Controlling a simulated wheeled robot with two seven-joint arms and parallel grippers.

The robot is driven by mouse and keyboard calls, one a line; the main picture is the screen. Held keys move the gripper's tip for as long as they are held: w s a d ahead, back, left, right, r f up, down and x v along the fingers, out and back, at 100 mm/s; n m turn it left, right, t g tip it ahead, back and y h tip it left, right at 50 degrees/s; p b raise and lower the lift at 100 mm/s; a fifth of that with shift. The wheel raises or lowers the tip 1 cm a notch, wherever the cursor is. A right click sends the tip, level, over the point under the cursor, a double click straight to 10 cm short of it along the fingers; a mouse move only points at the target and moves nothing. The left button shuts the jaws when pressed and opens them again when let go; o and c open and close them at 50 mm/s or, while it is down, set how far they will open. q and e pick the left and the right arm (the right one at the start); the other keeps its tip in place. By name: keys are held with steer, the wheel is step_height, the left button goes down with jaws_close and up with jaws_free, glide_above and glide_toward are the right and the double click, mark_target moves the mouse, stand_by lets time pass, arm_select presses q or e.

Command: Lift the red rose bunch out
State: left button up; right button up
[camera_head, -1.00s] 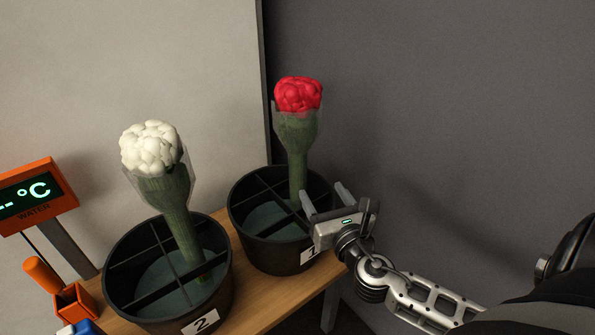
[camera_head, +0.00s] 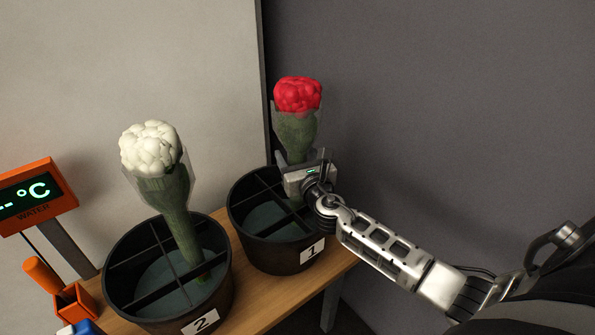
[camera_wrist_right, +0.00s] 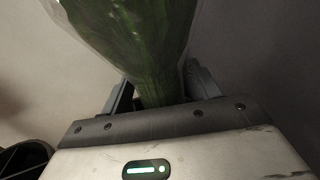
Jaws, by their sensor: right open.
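The red rose bunch (camera_head: 297,97) stands upright in the black bucket labelled 1 (camera_head: 285,262), its green stems in a clear wrap. My right gripper (camera_head: 302,168) is at the stems, just below the wrapped flare and above the bucket. In the right wrist view the green stems (camera_wrist_right: 150,50) stand between the two fingers of the right gripper (camera_wrist_right: 160,85), which is open around them. My left gripper is not in view.
A white bunch (camera_head: 150,149) leans in the bucket labelled 2 (camera_head: 168,322) at left. An orange water display (camera_head: 37,196) and an orange holder (camera_head: 75,302) stand further left. The wooden table (camera_head: 262,303) has bare space in front of bucket 1. A grey wall stands behind.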

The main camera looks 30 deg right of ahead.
mark_target(295, 77)
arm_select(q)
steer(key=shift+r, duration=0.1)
arm_select(e)
steer(key=shift+w+d, duration=0.15)
steer(key=shift+w, duration=0.45)
steer(key=c, duration=1.3)
steer(key=shift+r, duration=0.1)
step_height(295, 77, up, 17)
steer(key=p, duration=0.7)
steer(key=shift+r, duration=0.45)
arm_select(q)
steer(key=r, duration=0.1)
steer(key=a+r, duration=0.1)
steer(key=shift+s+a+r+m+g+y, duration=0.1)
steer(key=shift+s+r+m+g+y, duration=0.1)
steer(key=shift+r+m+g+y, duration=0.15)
